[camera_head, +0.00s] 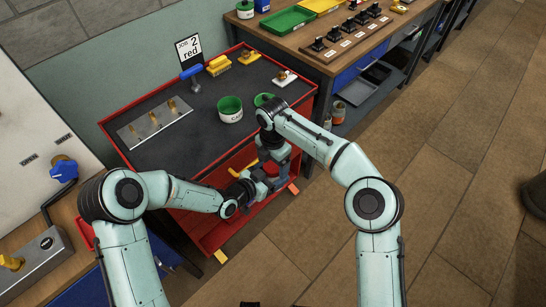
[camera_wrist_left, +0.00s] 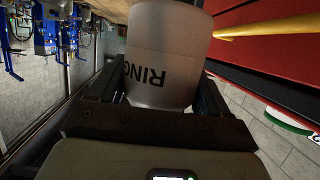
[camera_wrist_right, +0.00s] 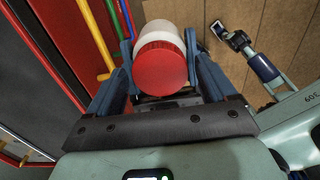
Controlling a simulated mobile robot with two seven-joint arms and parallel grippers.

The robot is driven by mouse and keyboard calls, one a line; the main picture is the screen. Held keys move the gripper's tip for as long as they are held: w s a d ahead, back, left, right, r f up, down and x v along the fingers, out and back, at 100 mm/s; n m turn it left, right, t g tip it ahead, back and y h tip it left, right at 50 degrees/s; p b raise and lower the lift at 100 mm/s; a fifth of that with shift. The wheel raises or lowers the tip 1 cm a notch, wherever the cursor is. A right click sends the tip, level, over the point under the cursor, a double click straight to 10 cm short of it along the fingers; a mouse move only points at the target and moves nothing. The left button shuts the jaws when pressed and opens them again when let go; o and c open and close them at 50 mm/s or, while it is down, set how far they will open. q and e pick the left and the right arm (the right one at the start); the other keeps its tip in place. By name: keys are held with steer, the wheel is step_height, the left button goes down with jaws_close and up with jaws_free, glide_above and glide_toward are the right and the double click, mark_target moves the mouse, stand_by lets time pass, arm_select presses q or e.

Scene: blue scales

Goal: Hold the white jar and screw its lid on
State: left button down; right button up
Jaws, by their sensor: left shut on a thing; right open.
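The white jar (camera_wrist_left: 160,60), its side lettered RING, stands between the fingers of my left gripper (camera_wrist_left: 158,100), which is shut on it. In the right wrist view the jar (camera_wrist_right: 160,29) shows beyond the red lid (camera_wrist_right: 160,68). The lid lines up with the jar's end; I cannot tell if it is seated or threaded. My right gripper (camera_wrist_right: 162,90) is open, its fingers on either side of the lid. In the head view my left gripper (camera_head: 262,183) and right gripper (camera_head: 276,155) are close together in front of the red cart, and the jar is mostly hidden.
Coloured bars (camera_wrist_right: 97,27) are near my right gripper. Open floor (camera_head: 450,180) lies to the right.

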steer(key=c, duration=1.1)
steer(key=m, duration=0.6)
steer(key=shift+m, duration=0.4)
steer(key=o, duration=1.2)
steer(key=shift+r, duration=2.25)
